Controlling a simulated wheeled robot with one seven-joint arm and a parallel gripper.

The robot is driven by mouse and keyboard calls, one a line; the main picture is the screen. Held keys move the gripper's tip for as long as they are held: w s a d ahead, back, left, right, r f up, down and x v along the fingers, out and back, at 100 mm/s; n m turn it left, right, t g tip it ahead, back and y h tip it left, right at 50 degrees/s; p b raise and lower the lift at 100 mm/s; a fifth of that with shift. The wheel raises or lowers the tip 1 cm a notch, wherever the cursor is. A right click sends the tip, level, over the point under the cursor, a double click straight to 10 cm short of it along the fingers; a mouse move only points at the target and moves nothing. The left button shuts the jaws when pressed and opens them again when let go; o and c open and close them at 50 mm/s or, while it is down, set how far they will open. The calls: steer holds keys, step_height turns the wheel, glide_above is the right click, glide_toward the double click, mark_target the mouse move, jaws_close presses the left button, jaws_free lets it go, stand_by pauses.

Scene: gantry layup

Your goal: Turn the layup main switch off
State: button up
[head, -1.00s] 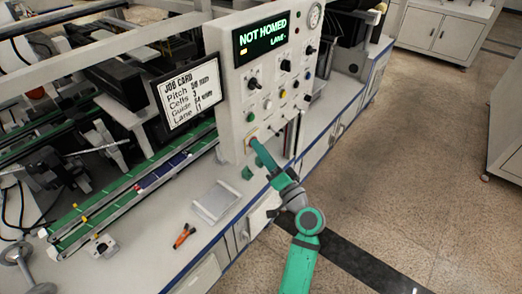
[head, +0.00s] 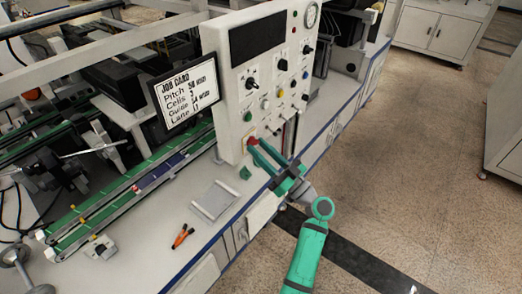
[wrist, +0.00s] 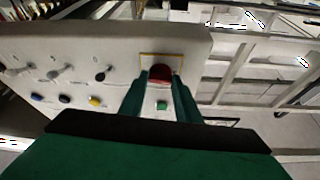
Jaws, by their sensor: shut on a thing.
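The main switch, a red knob on a yellow-edged plate, shows in the wrist view (wrist: 161,73) between my two green fingers. In the head view the switch (head: 249,141) sits at the lower left of the white control panel (head: 228,118), partly hidden by my fingers. My gripper (head: 256,145) is shut on the red knob, one finger on each side; it also shows in the wrist view (wrist: 161,82). The panel's display (head: 257,37) is dark. How far the knob is turned is hard to tell.
The panel carries several other knobs and coloured buttons (head: 265,104), with a gauge (head: 312,15) on top. A job card (head: 190,92) stands left of it. A grey tray (head: 214,199) and an orange-handled tool (head: 182,236) lie on the bench. The floor at right is clear.

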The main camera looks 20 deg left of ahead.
steer(key=shift+w+n+g+y, duration=0.1)
steer(key=shift+n+g+y, duration=0.3)
steer(key=shift+n, duration=0.5)
steer(key=shift+r+n+g, duration=0.1)
steer(key=shift+n+g, duration=0.2)
steer(key=o, duration=1)
steer(key=shift+o, duration=0.2)
steer(key=v, duration=1)
steer(key=shift+s+d, duration=0.25)
steer(key=shift+d, duration=0.05)
steer(key=shift+f, duration=0.25)
